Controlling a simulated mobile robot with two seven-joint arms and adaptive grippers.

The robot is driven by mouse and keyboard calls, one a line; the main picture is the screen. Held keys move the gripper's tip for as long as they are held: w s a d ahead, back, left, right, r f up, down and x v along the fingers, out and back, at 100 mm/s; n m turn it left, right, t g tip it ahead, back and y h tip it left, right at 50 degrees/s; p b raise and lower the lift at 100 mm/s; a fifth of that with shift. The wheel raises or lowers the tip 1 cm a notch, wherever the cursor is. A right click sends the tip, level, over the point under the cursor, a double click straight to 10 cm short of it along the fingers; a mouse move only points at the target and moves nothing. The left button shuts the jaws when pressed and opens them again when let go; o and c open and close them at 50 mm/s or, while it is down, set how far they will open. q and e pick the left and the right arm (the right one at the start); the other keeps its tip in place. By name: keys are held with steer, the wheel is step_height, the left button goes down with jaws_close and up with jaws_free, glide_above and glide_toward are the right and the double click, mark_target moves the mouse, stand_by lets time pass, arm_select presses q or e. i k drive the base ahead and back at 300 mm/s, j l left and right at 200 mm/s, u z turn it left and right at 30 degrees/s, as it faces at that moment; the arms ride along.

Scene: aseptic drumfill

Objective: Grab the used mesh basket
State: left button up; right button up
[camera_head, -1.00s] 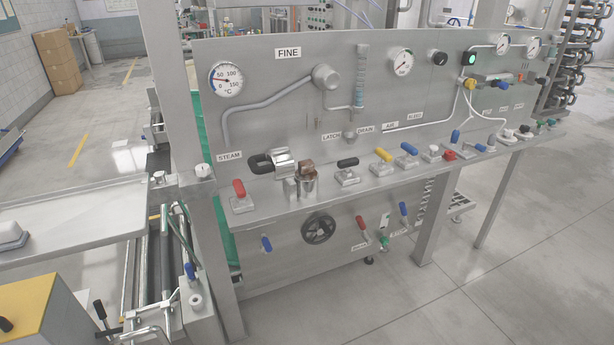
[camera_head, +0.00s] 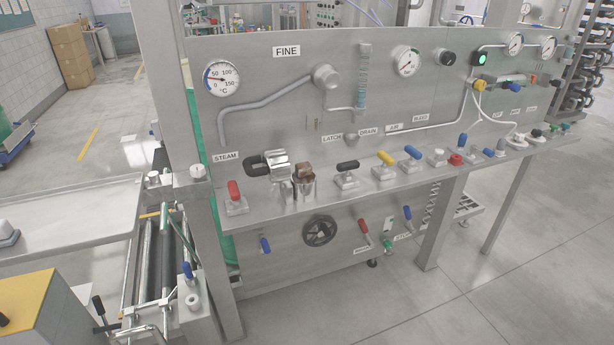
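A brown, dirty-looking piece, which looks like the used mesh basket (camera_head: 304,171), sticks up out of a small open metal housing (camera_head: 305,190) on the ledge of the steel panel. Most of it is hidden inside the housing. A shiny round metal cap or body with a black handle (camera_head: 275,163) sits just left of and behind it. Neither of my grippers is in view, and nothing touches the basket.
A red-handled valve (camera_head: 234,197) stands left of the housing, and a black-handled valve (camera_head: 346,173) stands right of it. More coloured valves line the ledge to the right. A steel post (camera_head: 170,110) rises at left. A white tray table (camera_head: 75,215) stands left.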

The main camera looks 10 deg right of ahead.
mark_target(303, 174)
steer(key=i+l+u, duration=0.2)
steer(key=l, duration=0.5)
steer(key=i+l+u, duration=0.15)
steer(key=l, duration=0.55)
steer(key=i+l+u, duration=0.2)
steer(key=l, duration=0.55)
steer(key=l+u, duration=0.15)
steer(key=l, duration=0.6)
